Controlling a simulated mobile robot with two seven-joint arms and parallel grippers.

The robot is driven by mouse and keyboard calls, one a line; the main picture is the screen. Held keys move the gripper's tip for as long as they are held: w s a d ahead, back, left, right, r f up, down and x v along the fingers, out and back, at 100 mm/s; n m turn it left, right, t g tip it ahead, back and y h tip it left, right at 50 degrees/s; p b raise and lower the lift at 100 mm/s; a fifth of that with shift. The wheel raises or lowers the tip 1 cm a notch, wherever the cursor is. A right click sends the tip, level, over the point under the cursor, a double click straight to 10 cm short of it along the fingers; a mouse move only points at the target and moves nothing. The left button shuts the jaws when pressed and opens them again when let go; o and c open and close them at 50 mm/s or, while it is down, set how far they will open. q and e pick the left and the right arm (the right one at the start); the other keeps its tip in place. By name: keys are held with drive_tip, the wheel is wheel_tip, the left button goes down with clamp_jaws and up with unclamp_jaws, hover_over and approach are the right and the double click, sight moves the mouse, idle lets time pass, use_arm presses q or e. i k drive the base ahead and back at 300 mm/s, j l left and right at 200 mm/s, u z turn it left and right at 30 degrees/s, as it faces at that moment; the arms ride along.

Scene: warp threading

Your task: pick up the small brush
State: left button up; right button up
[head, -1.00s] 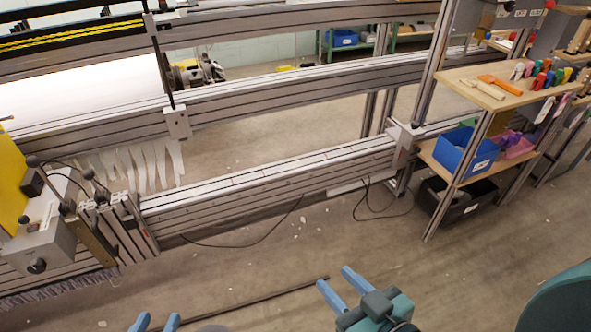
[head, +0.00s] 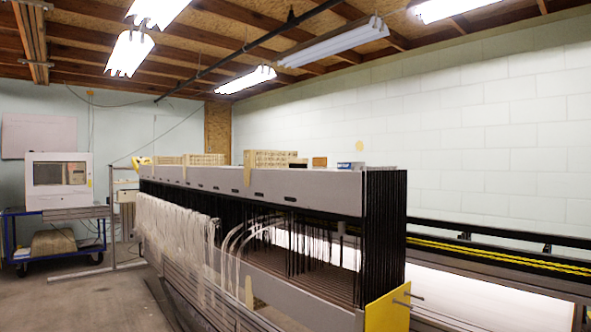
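I do not see the small brush in the head view now. Neither of my grippers is in the picture now. The view takes in the upper part of the room, the long warp machine and the ceiling.
A long grey machine (head: 300,188) with hanging white yarns (head: 175,228) fills the middle. Its near end has a yellow plate (head: 388,312). A blue cart (head: 52,240) carrying a white boxy device (head: 60,180) stands at the left. Bare floor (head: 85,300) shows at lower left.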

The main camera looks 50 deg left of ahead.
sight(294, 164)
drive_tip(key=u, duration=1.7)
